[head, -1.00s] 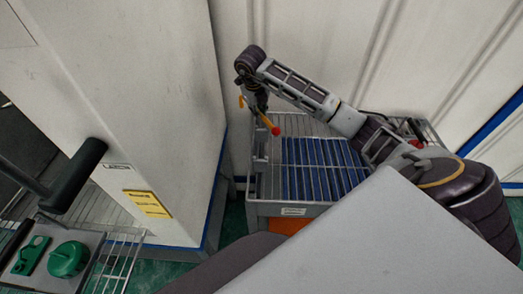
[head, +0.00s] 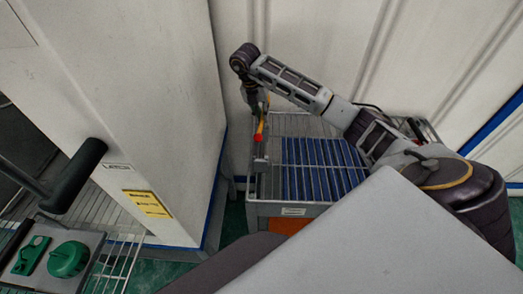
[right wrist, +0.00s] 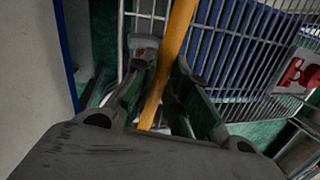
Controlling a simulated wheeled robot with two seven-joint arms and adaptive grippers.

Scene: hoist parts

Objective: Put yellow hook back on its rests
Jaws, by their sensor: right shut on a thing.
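The yellow hook (head: 261,127) is a thin yellow-orange bar with a red end in the head view. My right gripper (head: 257,103) is shut on it above the left side of the wire-topped cart. In the right wrist view the yellow bar (right wrist: 170,62) runs steeply between the fingers of my right gripper (right wrist: 162,85); its far end leaves the top of the picture. A grey upright bracket (head: 260,164) stands at the cart's left edge, just below the red end; it may be one of the rests. Whether they touch I cannot tell. My left gripper is not in view.
The cart (head: 293,210) has a wire grid over blue slats (head: 325,170). A white wall stands close behind, and a white cabinet (head: 150,110) to the left. A black handle (head: 75,175) and a green knob (head: 68,259) are at far left.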

